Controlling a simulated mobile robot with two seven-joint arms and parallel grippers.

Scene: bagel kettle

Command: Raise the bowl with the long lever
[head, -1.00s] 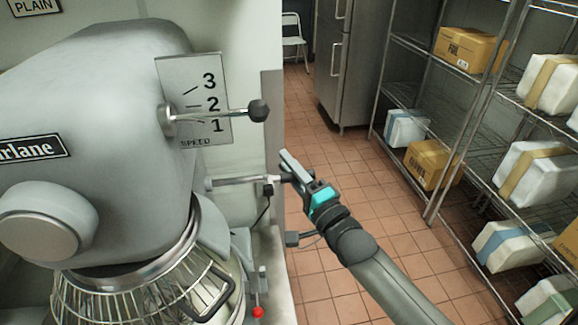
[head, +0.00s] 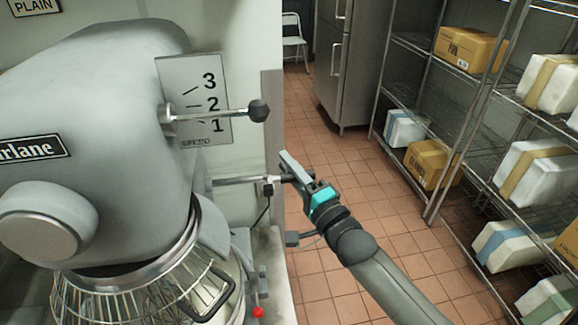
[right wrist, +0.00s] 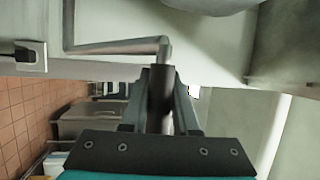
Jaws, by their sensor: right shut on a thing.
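The long lever (head: 238,181) is a thin metal rod that sticks out from the right side of the big grey mixer (head: 100,95). My right gripper (head: 288,172) is shut on its end. In the right wrist view, the bent rod (right wrist: 115,46) meets a dark grip (right wrist: 161,90) that stands between my two fingers. The steel bowl (head: 232,272) is at the bottom of the head view, under the mixer head and mostly hidden by the wire guard (head: 130,292). My left gripper is not in view.
A shorter speed lever with a black ball (head: 259,111) sticks out above, in front of the speed plate (head: 205,75). A red knob (head: 258,312) is below. Wire shelves (head: 455,130) with boxes stand at right. The tiled floor (head: 350,200) between is clear.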

